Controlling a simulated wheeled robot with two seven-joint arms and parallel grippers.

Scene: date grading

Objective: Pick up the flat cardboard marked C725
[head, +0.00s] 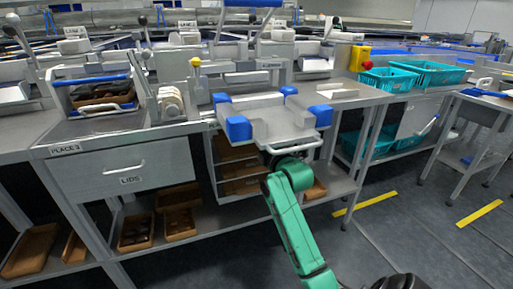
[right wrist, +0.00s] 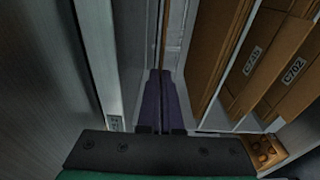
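Flat brown cardboards stand on edge in slots in the right wrist view. One (right wrist: 236,78) has a white label that is small and hard to read; it starts with C and I cannot tell if it says C725. Another (right wrist: 285,85) to its right is marked C702. My right gripper (right wrist: 160,75) points into the space left of these cardboards, its purple fingers together, with nothing clearly visible between them. In the head view, my green right arm reaches to the compartment under the bench, and its gripper is hidden there. My left gripper is not in view.
A grey metal wall (right wrist: 97,60) stands close to the left of the fingers, and pale dividers separate the cardboards. A brown patterned item (right wrist: 264,151) lies at the lower right. The bench drawer marked LIDS (head: 128,172) is left of the compartment (head: 236,170).

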